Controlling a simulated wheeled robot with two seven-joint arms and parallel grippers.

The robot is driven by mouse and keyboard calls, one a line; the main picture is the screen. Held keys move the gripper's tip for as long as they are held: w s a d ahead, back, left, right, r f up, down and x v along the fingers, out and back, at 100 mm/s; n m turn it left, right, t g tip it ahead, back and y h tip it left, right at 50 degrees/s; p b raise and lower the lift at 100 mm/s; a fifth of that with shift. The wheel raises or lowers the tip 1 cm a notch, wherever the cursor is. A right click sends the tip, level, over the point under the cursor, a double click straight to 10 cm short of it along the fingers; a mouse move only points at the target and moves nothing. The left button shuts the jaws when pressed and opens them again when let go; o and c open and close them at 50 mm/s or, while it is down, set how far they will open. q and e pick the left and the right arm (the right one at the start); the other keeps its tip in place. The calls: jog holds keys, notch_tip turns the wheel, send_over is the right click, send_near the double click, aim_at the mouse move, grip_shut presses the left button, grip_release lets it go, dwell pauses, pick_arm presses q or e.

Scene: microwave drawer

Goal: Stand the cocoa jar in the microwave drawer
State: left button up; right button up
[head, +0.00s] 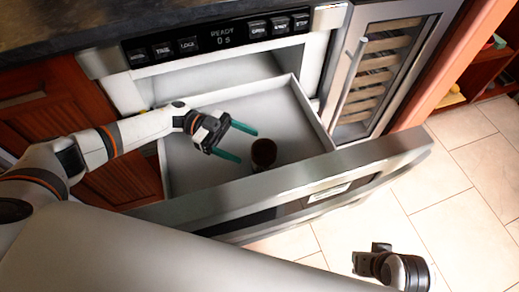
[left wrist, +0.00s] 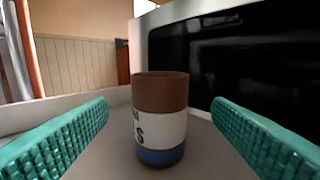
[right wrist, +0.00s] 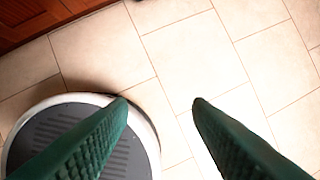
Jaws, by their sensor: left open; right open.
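The cocoa jar (head: 264,152) stands upright on the floor of the pulled-out microwave drawer (head: 188,180), toward its front right. In the left wrist view the jar (left wrist: 160,120) has a brown top, a white label band with dark letters and a blue base. My left gripper (head: 242,143) is inside the drawer, open, with its green fingers pointing at the jar. The left wrist view shows the jar between and beyond the fingertips, with a gap on both sides. My right gripper (right wrist: 160,100) is open and empty above the tiled floor, outside the drawer.
The drawer's steel front (head: 290,190) stands between the jar and the room. A wine cooler (head: 380,75) stands to the right. The tiled floor (head: 465,185) at the right is clear.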

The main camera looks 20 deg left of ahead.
pick_arm(q)
jog(key=a, duration=0.3)
jog(key=shift+w+a, duration=0.2)
jog(key=shift+w, duration=0.15)
pick_arm(e)
jog(key=shift+s+r, duration=0.25)
jog(key=shift+r, duration=0.4)
